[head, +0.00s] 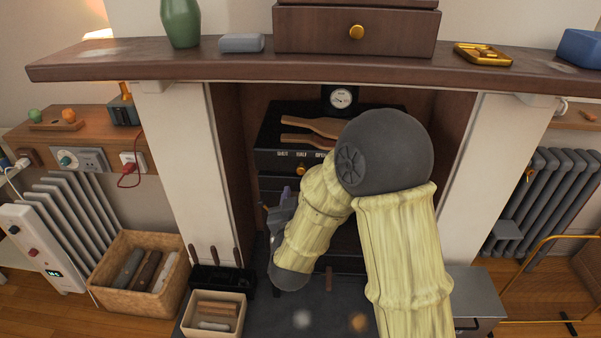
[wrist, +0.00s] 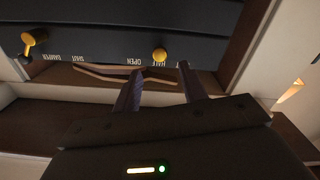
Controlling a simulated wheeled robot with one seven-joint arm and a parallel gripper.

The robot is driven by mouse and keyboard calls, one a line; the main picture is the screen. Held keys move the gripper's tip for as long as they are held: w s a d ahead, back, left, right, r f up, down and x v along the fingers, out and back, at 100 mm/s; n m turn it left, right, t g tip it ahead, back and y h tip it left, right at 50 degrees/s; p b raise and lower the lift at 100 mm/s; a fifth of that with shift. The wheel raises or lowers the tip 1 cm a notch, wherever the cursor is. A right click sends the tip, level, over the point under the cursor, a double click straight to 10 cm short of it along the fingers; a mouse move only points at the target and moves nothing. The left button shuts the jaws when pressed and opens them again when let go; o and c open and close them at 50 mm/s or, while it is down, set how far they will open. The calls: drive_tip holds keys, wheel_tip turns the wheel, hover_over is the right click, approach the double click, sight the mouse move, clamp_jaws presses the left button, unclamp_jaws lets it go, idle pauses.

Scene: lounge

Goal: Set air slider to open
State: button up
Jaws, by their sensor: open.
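The air slider is a small brass knob (head: 301,169) on the black front of the stove (head: 275,160), under the labels SHUT, HALF and OPEN. It sits below HALF. In the wrist view, which is upside down, the knob (wrist: 159,54) is beside the HALF label, with OPEN to its left in that picture. My gripper (head: 286,192) is in front of the stove, below and left of the knob, partly hidden by my arm. In the wrist view its two fingers (wrist: 157,80) are open and empty, with the knob between and just beyond their tips.
Wooden utensils (head: 318,124) lie on the stove top under a round gauge (head: 341,98). The mantel shelf (head: 180,65) overhangs, and white pillars (head: 190,150) flank the recess.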

sight(301, 173)
drive_tip(key=w, duration=0.7)
drive_tip(key=shift+d, duration=0.15)
clamp_jaws()
